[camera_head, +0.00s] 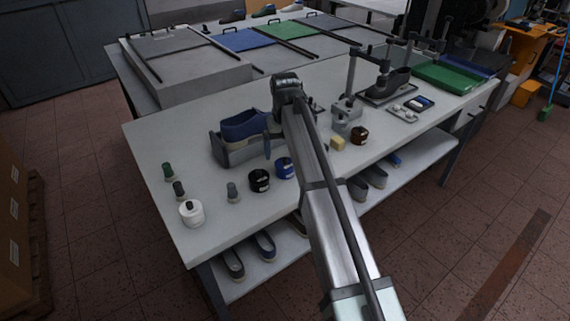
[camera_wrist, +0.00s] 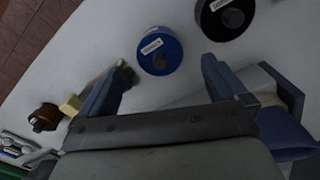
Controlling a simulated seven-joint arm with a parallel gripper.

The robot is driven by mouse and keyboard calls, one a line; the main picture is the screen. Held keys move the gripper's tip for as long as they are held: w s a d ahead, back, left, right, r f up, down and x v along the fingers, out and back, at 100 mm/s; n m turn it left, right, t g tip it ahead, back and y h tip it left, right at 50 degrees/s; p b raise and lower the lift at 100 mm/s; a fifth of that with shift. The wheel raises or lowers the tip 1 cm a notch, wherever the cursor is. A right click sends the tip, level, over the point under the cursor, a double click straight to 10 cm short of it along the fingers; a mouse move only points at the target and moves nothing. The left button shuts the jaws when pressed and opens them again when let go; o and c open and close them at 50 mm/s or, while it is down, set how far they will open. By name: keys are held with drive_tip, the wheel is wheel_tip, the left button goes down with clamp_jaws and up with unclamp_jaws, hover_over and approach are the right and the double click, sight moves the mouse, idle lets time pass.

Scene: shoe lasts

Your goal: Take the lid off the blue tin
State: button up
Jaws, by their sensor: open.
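The blue tin (camera_head: 284,168) stands on the white table, partly hidden by my arm in the head view. The lid is on. My gripper (camera_wrist: 166,65) is open and empty, with its two blue-grey fingers on either side of the tin in the picture. The tin appears beyond the fingertips, and no contact shows. In the head view only a finger of my gripper (camera_head: 268,146) shows, just behind the tin.
A black tin (camera_head: 259,181) stands close beside the blue one. A blue shoe (camera_head: 243,127) in a grey holder (camera_head: 236,155) is near my gripper. A yellow block (camera_head: 338,143) and a brown tin (camera_head: 359,135) lie right of my arm. A white tin (camera_head: 192,213) stands front left.

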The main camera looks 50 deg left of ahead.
sight(285, 158)
drive_tip(key=shift+f, duration=1.8)
drive_tip(key=c, duration=1.1)
drive_tip(key=shift+c, duration=0.2)
drive_tip(key=shift+r, duration=0.1)
